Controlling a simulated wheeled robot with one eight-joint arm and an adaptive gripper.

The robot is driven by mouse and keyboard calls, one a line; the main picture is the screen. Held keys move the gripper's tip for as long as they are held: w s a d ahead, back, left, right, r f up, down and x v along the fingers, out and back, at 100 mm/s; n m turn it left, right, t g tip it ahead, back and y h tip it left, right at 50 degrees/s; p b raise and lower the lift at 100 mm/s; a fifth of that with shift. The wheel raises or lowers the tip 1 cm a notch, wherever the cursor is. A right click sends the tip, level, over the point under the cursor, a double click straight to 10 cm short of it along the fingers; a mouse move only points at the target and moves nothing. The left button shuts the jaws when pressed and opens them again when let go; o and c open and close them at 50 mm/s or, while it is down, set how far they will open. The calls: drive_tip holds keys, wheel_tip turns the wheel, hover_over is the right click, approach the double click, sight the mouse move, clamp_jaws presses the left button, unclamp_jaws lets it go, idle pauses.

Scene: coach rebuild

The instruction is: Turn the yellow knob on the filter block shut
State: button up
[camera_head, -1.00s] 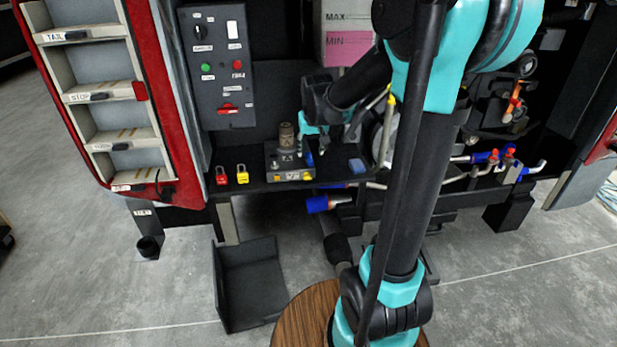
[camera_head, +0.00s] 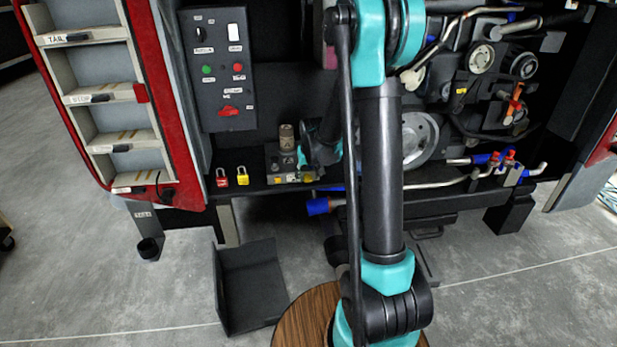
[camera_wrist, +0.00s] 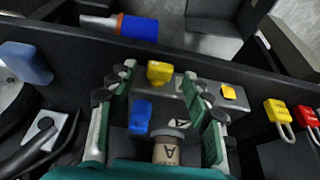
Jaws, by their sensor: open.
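The filter block (camera_head: 275,162) is a grey block on the dark shelf, with a brown cylinder labelled A (camera_head: 287,137) standing on it. In the wrist view the yellow knob (camera_wrist: 159,72) sits on the block's side, just beyond and between my fingertips. My gripper (camera_wrist: 160,88) is open above the block, with its green-padded fingers on either side. A blue knob (camera_wrist: 140,115) and the brown cylinder (camera_wrist: 170,148) show between the fingers. No finger clearly touches the yellow knob. In the head view my arm hides the right part of the block.
A yellow padlock (camera_head: 242,176) and a red padlock (camera_head: 222,178) hang left of the block. A blue-ended pipe (camera_head: 318,206) lies below the shelf edge. A blue piece (camera_wrist: 26,62) lies to the left in the wrist view.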

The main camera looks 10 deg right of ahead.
drive_tip(key=shift+w+f, duration=0.2)
drive_tip(key=shift+f, duration=0.3)
drive_tip(key=shift+c, duration=0.5)
clamp_jaws()
drive_tip(key=shift+a, duration=0.1)
drive_tip(key=h, duration=0.2)
drive_tip(key=a+n+h, duration=0.1)
drive_tip(key=h, duration=0.1)
drive_tip(key=shift+f, duration=0.1)
drive_tip(key=shift+a+f+n+t+h, duration=0.15)
drive_tip(key=shift+a+n+h, duration=0.05)
drive_tip(key=shift+h, duration=0.9)
drive_tip(key=shift+a+f+n+t+h, duration=0.1)
drive_tip(key=shift+a+n+t+h, duration=0.1)
drive_tip(key=shift+h, duration=0.9)
